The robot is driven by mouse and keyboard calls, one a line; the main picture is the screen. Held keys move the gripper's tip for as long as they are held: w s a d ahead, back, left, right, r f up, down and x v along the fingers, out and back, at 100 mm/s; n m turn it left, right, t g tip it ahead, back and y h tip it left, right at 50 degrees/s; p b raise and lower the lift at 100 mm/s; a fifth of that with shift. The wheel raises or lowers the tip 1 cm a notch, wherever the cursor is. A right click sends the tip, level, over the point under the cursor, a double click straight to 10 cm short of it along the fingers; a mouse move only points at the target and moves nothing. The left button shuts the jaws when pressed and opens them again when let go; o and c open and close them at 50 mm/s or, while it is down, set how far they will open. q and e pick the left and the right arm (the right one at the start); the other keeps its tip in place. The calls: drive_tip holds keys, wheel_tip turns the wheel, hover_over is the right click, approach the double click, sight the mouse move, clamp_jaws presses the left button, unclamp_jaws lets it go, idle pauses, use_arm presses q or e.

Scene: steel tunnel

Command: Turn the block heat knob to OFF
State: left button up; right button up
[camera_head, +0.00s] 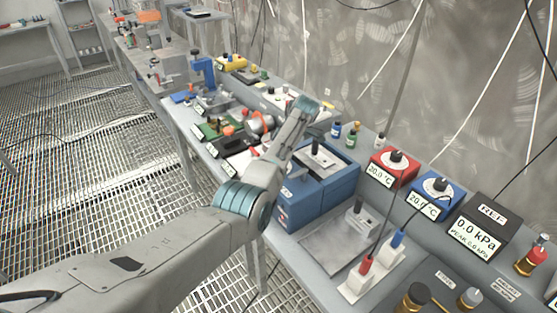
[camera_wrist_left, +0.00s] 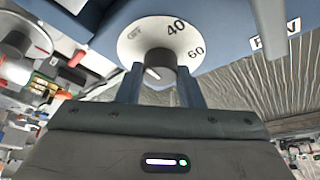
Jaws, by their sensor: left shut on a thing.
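The block heat knob (camera_wrist_left: 160,68) is a dark round knob with a short white pointer line, on a white dial (camera_wrist_left: 130,42) set in a blue panel. In the left wrist view I read 40 and 60 on the dial; a smaller label at its upper left is too blurred to read surely. My left gripper (camera_wrist_left: 160,82) is shut on the knob, one finger on each side. In the head view the blue heater box (camera_head: 322,194) stands on the bench beside my left arm, which hides the knob and fingers. My right gripper is not in view.
A red box (camera_head: 378,178) and a blue box (camera_head: 424,204), each with a black knob and a display, stand to the right. A black pressure meter (camera_head: 476,234) is beyond them. A grey plate (camera_head: 330,245) and white socket blocks lie in front.

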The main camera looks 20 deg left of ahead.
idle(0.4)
use_arm(q)
drive_tip(key=o, duration=1)
drive_tip(key=shift+c, duration=0.2)
drive_tip(key=b+v, duration=0.3)
drive_tip(key=v, duration=0.7)
drive_tip(key=shift+r+b, duration=0.35)
drive_tip(key=shift+r, duration=0.05)
drive_tip(key=shift+d+f, duration=0.1)
